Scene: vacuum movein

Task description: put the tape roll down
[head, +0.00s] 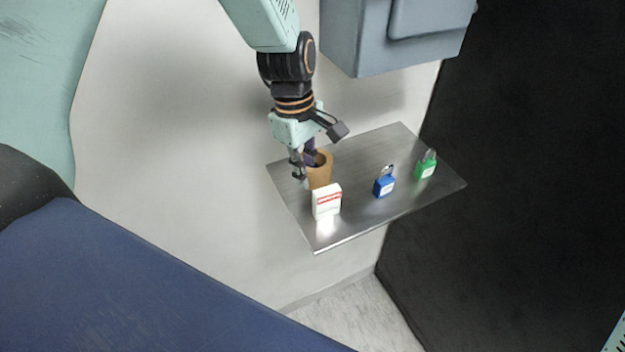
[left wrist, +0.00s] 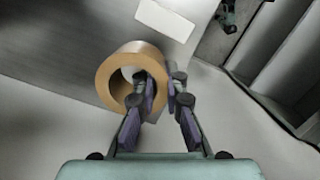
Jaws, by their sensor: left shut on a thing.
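The tan tape roll (head: 321,172) is at the left part of the metal shelf in the head view, behind a white box. My left gripper (head: 308,165) is shut on the wall of the roll. In the left wrist view the tape roll (left wrist: 114,70) shows its round opening, with one finger of the left gripper (left wrist: 164,86) inside the hole and the other outside. I cannot tell whether the roll touches the shelf. My right gripper is not in view.
The metal shelf (head: 350,222) also holds a white box (head: 327,201) with a red stripe, a blue padlock (head: 384,186) and a green padlock (head: 426,168). A grey wall box (head: 400,35) hangs above. The shelf is clear between the white box and the blue padlock.

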